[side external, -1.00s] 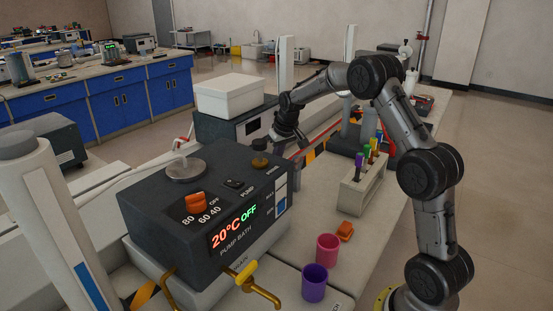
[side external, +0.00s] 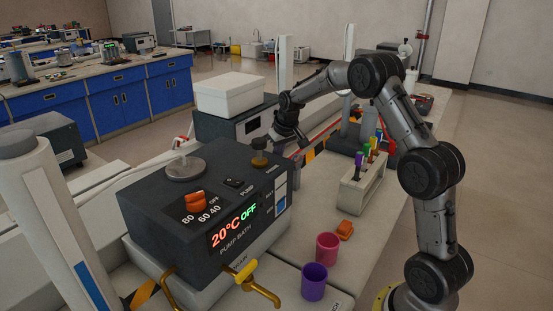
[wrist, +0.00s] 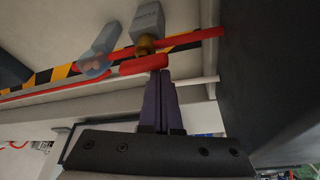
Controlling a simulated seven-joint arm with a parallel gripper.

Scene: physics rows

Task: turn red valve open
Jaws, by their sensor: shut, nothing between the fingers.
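In the wrist view a red valve lever (wrist: 143,65) lies roughly level across the picture, beside a brass fitting (wrist: 145,45) under a grey block. My gripper (wrist: 160,74) has its dark fingers pressed together, with nothing between them. The fingertips are right at the lever's right end; I cannot tell whether they touch it. In the side view my gripper (side external: 292,142) is beyond the pump bath, small and partly hidden. The lever cannot be made out clearly there.
A red pipe (wrist: 190,40) runs behind the fitting. A pale tap-like part (wrist: 97,50) stands to its left. In the side view the pump bath (side external: 160,215), a white box (side external: 228,95) and a tube rack (side external: 362,190) stand nearby. Pink (side external: 327,246) and purple (side external: 314,283) cups are in front.

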